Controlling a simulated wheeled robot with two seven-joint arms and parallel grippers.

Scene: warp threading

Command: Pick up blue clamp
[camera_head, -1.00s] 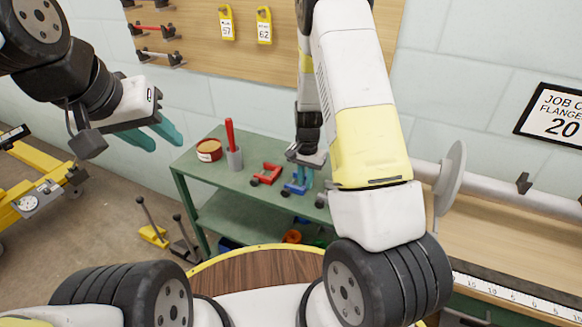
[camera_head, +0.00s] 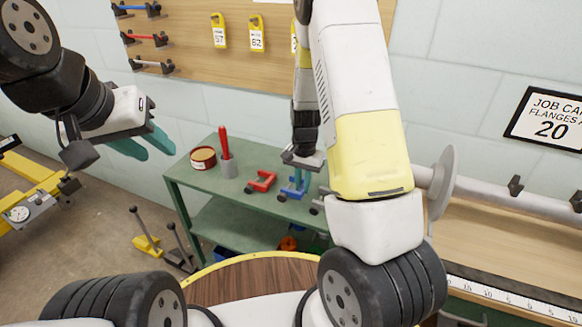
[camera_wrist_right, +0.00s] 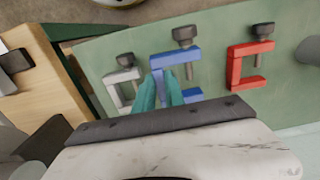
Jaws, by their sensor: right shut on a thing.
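The blue clamp (camera_head: 293,188) is at the green bench top, right of the red clamp. In the right wrist view the blue clamp (camera_wrist_right: 183,57) shows between the teal fingers. My right gripper (camera_wrist_right: 160,92) is shut on it; in the head view this gripper (camera_head: 306,178) points down at the clamp, its fingers partly hidden by my arm. I cannot tell whether the clamp touches the bench. My left gripper (camera_head: 144,146) is open and empty, in the air left of the bench, its teal fingers apart.
The red clamp (camera_wrist_right: 236,66) and a grey clamp (camera_wrist_right: 116,92) stand close on either side of the blue one. A wooden workbench (camera_head: 500,240) lies right.

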